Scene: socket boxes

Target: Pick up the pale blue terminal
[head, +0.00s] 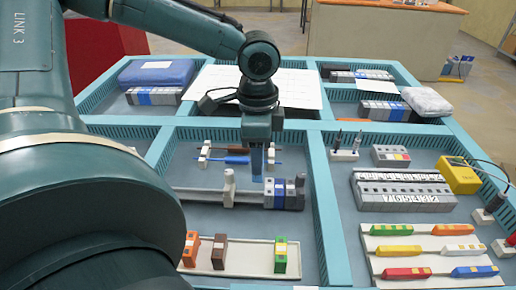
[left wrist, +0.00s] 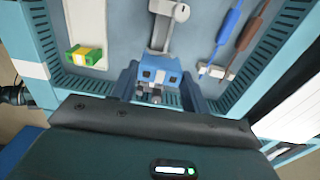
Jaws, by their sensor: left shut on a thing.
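My left gripper (head: 263,168) points down over the middle compartment, above the rail (head: 205,190). It is shut on a blue block, the pale blue terminal (head: 256,163). In the left wrist view the terminal (left wrist: 158,74) sits between the two fingers of the gripper (left wrist: 160,88), with dark openings in its face. It appears held above the rail, but the exact gap is hard to judge. My right gripper is not in view.
A pale tray (head: 228,258) holds an orange terminal (head: 191,248), a brown terminal (head: 219,252) and a green-yellow terminal (head: 281,255). Grey and blue terminals (head: 285,192) sit on the rail's right part. Teal walls divide the compartments.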

